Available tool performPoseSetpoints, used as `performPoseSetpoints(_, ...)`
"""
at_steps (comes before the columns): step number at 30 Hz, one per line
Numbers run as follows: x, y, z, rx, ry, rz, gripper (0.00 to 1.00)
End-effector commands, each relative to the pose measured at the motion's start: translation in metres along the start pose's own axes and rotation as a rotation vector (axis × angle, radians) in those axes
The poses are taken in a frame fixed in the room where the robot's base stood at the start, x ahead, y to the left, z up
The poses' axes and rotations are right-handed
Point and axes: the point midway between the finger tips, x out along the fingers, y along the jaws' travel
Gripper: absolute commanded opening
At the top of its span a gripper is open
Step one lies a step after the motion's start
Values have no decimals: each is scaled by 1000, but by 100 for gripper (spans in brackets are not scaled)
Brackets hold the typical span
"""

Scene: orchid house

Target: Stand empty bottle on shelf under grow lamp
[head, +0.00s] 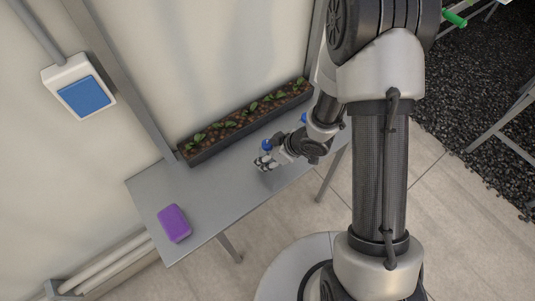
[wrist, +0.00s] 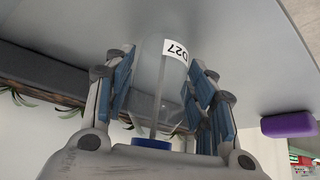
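A clear bottle (wrist: 160,80) with a white label reading D27 and a blue cap (wrist: 152,143) is between the blue-padded fingers of my gripper (wrist: 162,82) in the wrist view. The pads lie against both sides of it; no liquid shows in it. In the head view my gripper (head: 268,162) is low over the grey table, and the bottle's blue cap (head: 266,146) shows beside it. The bottle looks upright; whether its base touches the table is unclear. I cannot make out a grow lamp or a shelf under one.
The grey table (head: 150,195) carries a purple block (head: 174,223) at its left end and a long dark planter (head: 205,153) along the wall. A second blue thing (head: 304,118) shows beside my arm. The table between block and gripper is clear.

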Motion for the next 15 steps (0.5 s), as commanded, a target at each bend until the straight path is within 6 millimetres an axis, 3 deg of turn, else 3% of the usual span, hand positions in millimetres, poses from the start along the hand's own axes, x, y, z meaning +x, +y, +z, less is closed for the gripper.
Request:
performPoseSetpoints(4, 0, 0, 0, 0, 0, 0, 62)
performPoseSetpoints(15, -5, 0, -3, -1, 0, 0, 62)
